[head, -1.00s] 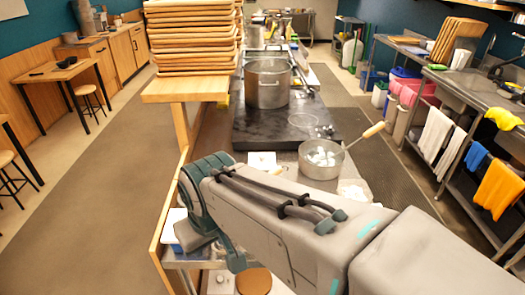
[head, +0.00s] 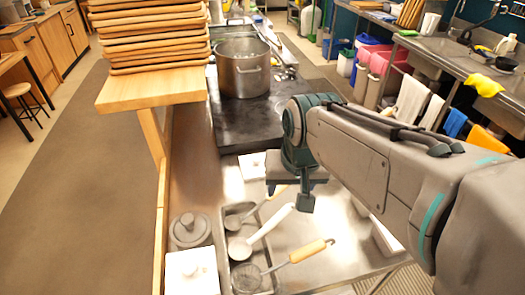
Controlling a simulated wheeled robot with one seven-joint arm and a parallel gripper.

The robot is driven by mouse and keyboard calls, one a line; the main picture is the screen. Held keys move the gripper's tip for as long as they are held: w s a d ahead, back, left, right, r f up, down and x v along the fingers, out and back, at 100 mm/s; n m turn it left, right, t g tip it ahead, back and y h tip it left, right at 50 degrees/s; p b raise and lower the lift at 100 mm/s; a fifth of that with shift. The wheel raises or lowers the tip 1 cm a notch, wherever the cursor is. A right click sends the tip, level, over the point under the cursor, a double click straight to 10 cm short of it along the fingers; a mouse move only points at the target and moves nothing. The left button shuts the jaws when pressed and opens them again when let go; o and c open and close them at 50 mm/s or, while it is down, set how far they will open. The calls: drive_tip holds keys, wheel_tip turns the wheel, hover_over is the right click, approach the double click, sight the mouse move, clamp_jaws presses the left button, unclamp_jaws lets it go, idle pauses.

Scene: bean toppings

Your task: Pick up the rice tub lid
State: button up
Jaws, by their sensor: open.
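I cannot surely tell which object is the rice tub lid. A round grey lidded pot with a knob (head: 190,230) stands at the lower left of the counter. A white square-topped box (head: 192,271) is just in front of it, cut by the bottom edge. No brown round lid shows now. My gripper (head: 305,200) is at the end of my arm, right of the pot and above the steel counter. It is seen from above and behind, mostly hidden by my wrist. It is open, and no object shows in it.
A steel tray (head: 233,212) with several ladles lies between the pot and my gripper, their handles sticking out to the right. A large steel pot (head: 243,68) stands on the dark stove top (head: 245,118). Stacked wooden trays (head: 150,35) rise at the upper left.

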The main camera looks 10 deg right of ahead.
drive_tip(key=w+m+g+b, duration=0.1)
drive_tip(key=w+m+b, duration=0.1)
drive_tip(key=w+m, duration=1.05)
drive_tip(key=m+g+b, duration=0.2)
drive_tip(key=m+b, duration=0.1)
drive_tip(key=m, duration=0.5)
hover_over(257, 158)
wheel_tip(257, 158, down, 9)
drive_tip(key=f, duration=0.7)
drive_tip(key=shift+s+d+f+p, duration=0.15)
drive_tip(key=shift+d+f+p, duration=0.1)
drive_tip(key=shift+p, duration=0.15)
drive_tip(key=shift+w+a+f+p, duration=0.15)
drive_tip(key=shift+f+p, duration=0.15)
drive_tip(key=shift+f, duration=1.1)
drive_tip(key=shift+w+a+f+p, duration=0.1)
drive_tip(key=shift+f+p, duration=0.15)
drive_tip(key=shift+f, duration=1.1)
drive_tip(key=c, duration=1)
